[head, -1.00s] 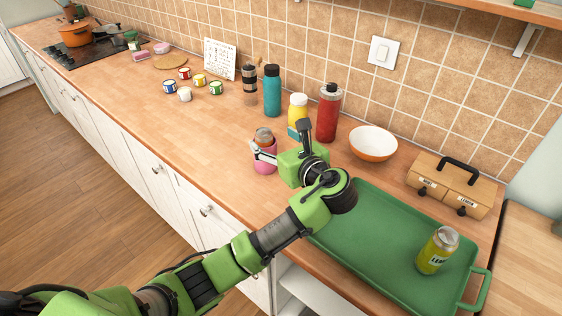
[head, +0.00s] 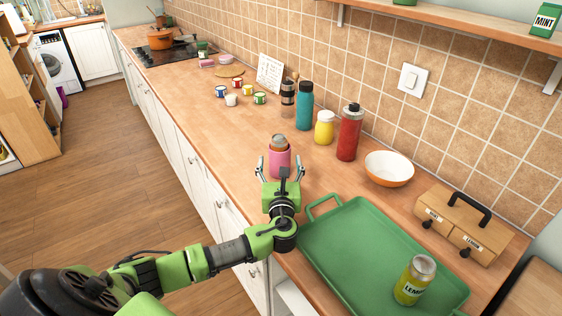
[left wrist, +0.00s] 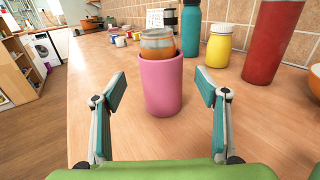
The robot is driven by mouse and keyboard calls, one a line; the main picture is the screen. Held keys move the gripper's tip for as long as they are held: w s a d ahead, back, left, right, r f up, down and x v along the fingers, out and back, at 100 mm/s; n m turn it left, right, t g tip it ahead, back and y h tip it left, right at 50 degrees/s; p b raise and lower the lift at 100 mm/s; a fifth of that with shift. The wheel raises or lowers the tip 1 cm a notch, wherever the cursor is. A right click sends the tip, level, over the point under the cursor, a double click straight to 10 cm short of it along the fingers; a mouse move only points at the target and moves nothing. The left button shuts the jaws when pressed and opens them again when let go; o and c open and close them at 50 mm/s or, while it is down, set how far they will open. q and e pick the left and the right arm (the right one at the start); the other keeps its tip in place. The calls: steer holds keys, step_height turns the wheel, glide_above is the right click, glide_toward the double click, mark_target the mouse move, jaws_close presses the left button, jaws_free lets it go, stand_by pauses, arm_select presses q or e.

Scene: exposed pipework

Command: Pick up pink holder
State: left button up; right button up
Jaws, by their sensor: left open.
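The pink holder (head: 279,163) is a pink cup-shaped sleeve standing upright on the wooden counter, with an orange-brown jar or can (head: 279,142) with a grey top sitting in it. In the left wrist view the pink holder (left wrist: 161,88) stands just beyond and between the fingertips, with the jar (left wrist: 157,43) rising above its rim. My left gripper (head: 280,166) is open, its two fingers on either side of the holder in the head view. In the left wrist view, gaps show between the left gripper's fingers (left wrist: 162,91) and the holder. My right gripper is not in view.
A green tray (head: 375,250) with a yellow-green lemon can (head: 414,280) lies right of the arm. A yellow bottle (head: 324,128), red bottle (head: 349,133), teal bottle (head: 304,106) and white-orange bowl (head: 389,168) stand behind. Counter left of the holder is clear.

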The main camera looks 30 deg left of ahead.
mark_target(280, 157)
arm_select(q)
steer(key=x, duration=0.3)
steer(key=shift+w+a+r+p, duration=0.1)
steer(key=shift+w+r+p, duration=0.05)
steer(key=shift+w+p, duration=0.15)
steer(key=shift+w+a, duration=0.2)
steer(key=c, duration=1.2)
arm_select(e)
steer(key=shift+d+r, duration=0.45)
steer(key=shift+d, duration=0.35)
arm_select(q)
steer(key=shift+r, duration=0.15)
